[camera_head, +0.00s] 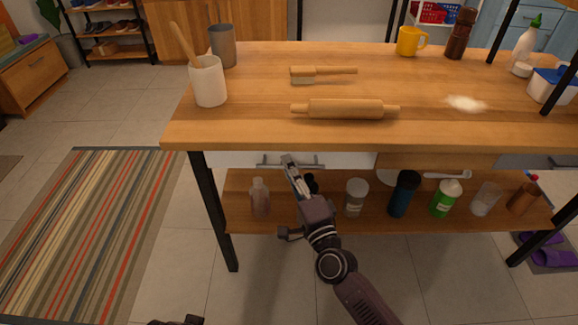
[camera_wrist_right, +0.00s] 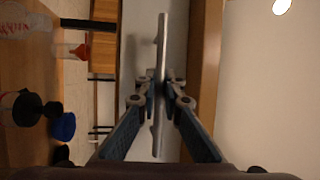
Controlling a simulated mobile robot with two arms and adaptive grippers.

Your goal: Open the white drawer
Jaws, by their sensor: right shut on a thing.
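The white drawer (camera_head: 348,160) sits under the near edge of the wooden table, and its front also shows in the right wrist view (camera_wrist_right: 180,35). It looks closed, but the tabletop edge hides its upper part. A long metal bar handle (camera_head: 268,162) runs across its front and stands upright in the wrist view (camera_wrist_right: 161,50). My right gripper (camera_head: 290,163) reaches up to the handle. In the wrist view its two fingers (camera_wrist_right: 160,88) are closed around the bar from both sides.
The wooden table (camera_head: 240,125) holds a rolling pin (camera_head: 345,109), a brush (camera_head: 325,72) and cups. The lower shelf (camera_head: 330,217) carries several bottles and jars, some close to my right gripper. A table leg (camera_head: 213,215) stands left. Floor in front is clear.

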